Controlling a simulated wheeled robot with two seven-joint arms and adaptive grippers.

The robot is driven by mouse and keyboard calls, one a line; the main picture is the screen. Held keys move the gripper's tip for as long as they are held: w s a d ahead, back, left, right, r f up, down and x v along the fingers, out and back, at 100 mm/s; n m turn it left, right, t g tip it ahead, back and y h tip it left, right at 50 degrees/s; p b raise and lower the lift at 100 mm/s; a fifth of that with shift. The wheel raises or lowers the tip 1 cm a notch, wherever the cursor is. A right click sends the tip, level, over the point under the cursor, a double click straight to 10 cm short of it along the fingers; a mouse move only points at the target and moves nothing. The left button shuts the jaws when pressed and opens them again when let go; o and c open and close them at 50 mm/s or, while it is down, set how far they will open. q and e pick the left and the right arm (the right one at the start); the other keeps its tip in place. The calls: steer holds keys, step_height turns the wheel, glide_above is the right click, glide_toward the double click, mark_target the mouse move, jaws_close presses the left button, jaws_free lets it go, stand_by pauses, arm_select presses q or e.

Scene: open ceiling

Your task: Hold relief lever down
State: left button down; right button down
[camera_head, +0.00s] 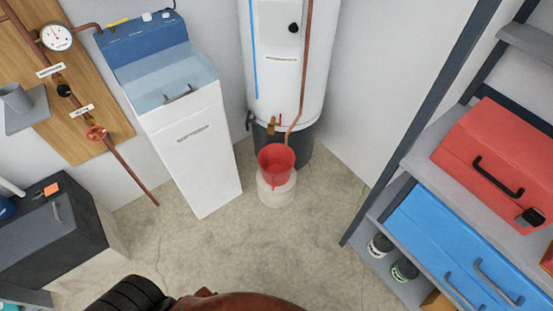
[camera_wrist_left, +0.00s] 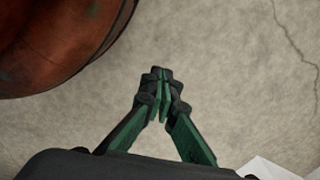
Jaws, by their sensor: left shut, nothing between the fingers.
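The white water heater (camera_head: 290,75) stands against the back wall in the head view. Near its foot is a small brass fitting (camera_head: 271,126) with a thin red piece (camera_head: 279,117) beside it, which looks like the relief lever; it is too small to tell its position. A copper pipe (camera_head: 300,90) runs down the heater's front toward a red bucket (camera_head: 276,165) on a pale round block (camera_head: 276,192). My left gripper (camera_wrist_left: 162,76) is shut and empty over bare concrete floor in the left wrist view. Neither gripper shows in the head view, and the lever is not in the wrist view.
A tall white cabinet with a blue top (camera_head: 185,140) stands left of the heater. Pipes with a gauge (camera_head: 57,37) and a red valve handle (camera_head: 96,132) are on a wooden board. Shelves with a red toolbox (camera_head: 495,150) stand right. The middle floor (camera_head: 230,245) is clear.

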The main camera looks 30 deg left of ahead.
arm_select(q)
steer(key=shift+f+p, duration=0.6)
steer(key=shift+f, duration=0.05)
stand_by(1.3)
steer(key=shift+f+p, duration=0.3)
steer(key=shift+f, duration=0.3)
stand_by(1.1)
steer(key=shift+f, duration=0.65)
stand_by(1.1)
steer(key=shift+f, duration=0.8)
stand_by(1.8)
